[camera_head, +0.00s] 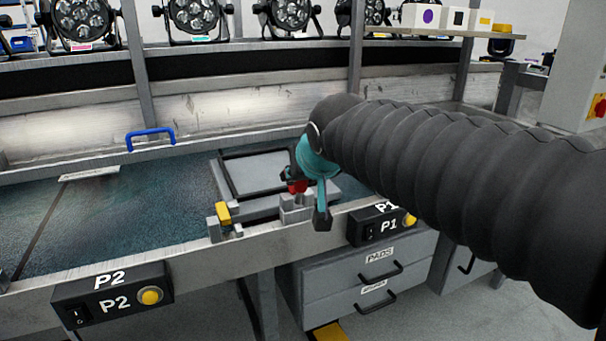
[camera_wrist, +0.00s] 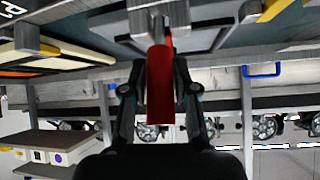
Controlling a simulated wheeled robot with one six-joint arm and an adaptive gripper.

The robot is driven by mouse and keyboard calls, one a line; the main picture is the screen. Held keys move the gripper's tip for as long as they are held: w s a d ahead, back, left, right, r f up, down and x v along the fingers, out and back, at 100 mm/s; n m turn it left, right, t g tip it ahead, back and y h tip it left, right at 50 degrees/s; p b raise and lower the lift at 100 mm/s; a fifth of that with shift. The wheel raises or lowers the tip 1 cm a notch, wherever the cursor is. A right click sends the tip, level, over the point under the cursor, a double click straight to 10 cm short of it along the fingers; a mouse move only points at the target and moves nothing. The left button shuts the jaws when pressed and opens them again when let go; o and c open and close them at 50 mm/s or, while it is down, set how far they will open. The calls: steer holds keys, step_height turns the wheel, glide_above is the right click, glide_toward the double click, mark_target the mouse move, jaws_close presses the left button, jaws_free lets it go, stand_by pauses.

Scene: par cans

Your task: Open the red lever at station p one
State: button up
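The red lever (camera_wrist: 160,88) lies between the two fingers of my gripper (camera_wrist: 160,66) in the wrist view, which is upside down. One dark finger is on each side, close to the lever. I cannot make out whether they press on it. In the head view, a small part of the red lever (camera_head: 298,186) shows at a grey block on the front of station P1, and my gripper (camera_head: 293,176) is there, largely hidden by my wrist. The P1 label box (camera_head: 388,226) is on the bench's front edge, to the right.
A grey framed plate (camera_head: 262,172) lies on the bench behind the lever. A yellow-topped clamp (camera_head: 223,214) stands to its left. A blue handle (camera_head: 151,138) is farther back. The P2 box (camera_head: 112,293) is at front left. Drawers (camera_head: 365,270) sit below P1. Several stage lights line the back shelf.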

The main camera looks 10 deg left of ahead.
steer(key=shift+o, duration=1.2)
steer(key=v, duration=1.2)
steer(key=s+d+f+m+g+h, duration=0.1)
steer(key=s+d+f+g, duration=0.1)
steer(key=s+d+f, duration=0.4)
steer(key=s+d+f+m+g+h, duration=0.1)
steer(key=s+d+f, duration=0.5)
steer(key=d+f, duration=0.6)
steer(key=shift+s+f+m+g+h, duration=0.35)
steer(key=shift+f+m+h, duration=0.4)
steer(key=shift+f, duration=2)
